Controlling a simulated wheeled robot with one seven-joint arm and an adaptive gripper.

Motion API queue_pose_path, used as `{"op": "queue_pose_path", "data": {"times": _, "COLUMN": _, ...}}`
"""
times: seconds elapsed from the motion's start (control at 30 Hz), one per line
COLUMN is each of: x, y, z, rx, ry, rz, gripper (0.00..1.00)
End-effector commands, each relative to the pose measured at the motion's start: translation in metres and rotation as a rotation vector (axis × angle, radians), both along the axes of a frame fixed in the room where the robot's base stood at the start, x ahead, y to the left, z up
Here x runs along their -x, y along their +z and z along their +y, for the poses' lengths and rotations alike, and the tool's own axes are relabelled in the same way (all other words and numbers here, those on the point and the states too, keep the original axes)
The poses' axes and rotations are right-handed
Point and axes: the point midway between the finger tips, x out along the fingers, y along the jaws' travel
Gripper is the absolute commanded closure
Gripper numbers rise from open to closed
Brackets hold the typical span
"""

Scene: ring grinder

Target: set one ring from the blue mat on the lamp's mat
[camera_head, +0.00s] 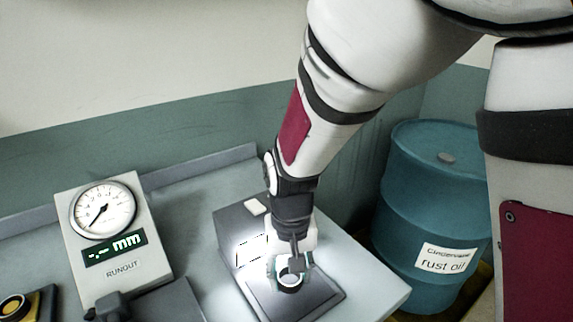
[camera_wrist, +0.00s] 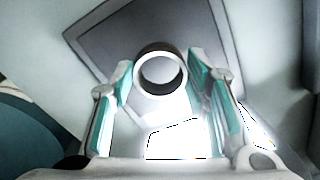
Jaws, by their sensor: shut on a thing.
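A dark-walled ring with a bright rim (camera_head: 290,283) is between the fingertips of my gripper (camera_head: 290,270), which is shut on it. In the wrist view the ring (camera_wrist: 160,71) shows between the two teal-padded fingers of my gripper (camera_wrist: 161,64), its open bore facing the camera. The lamp's grey mat (camera_head: 327,296) lies beneath it, and the mat (camera_wrist: 105,38) also shows in the wrist view. I cannot tell whether the ring touches the mat or is just above it. The blue mat is not in view.
The lamp box (camera_head: 232,222) with its glowing panel (camera_head: 249,253) stands right beside the gripper. A runout gauge (camera_head: 112,240) is at the left. A teal rust oil drum (camera_head: 425,210) stands at the right, beyond the pale tabletop (camera_head: 375,283).

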Motion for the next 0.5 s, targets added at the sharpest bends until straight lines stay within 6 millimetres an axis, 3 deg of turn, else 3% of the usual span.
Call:
{"op": "queue_pose_path", "data": {"times": 0.1, "x": -0.0007, "y": -0.0131, "z": 0.0001, "rx": 0.000, "ry": 0.000, "rz": -0.001, "gripper": 0.89}}
{"op": "queue_pose_path", "data": {"times": 0.47, "x": -0.0005, "y": -0.0161, "z": 0.0000, "rx": -0.001, "ry": -0.001, "rz": -0.001, "gripper": 0.89}}
{"op": "queue_pose_path", "data": {"times": 0.5, "x": -0.0004, "y": -0.0158, "z": 0.0000, "rx": -0.001, "ry": -0.001, "rz": -0.001, "gripper": 0.51}}
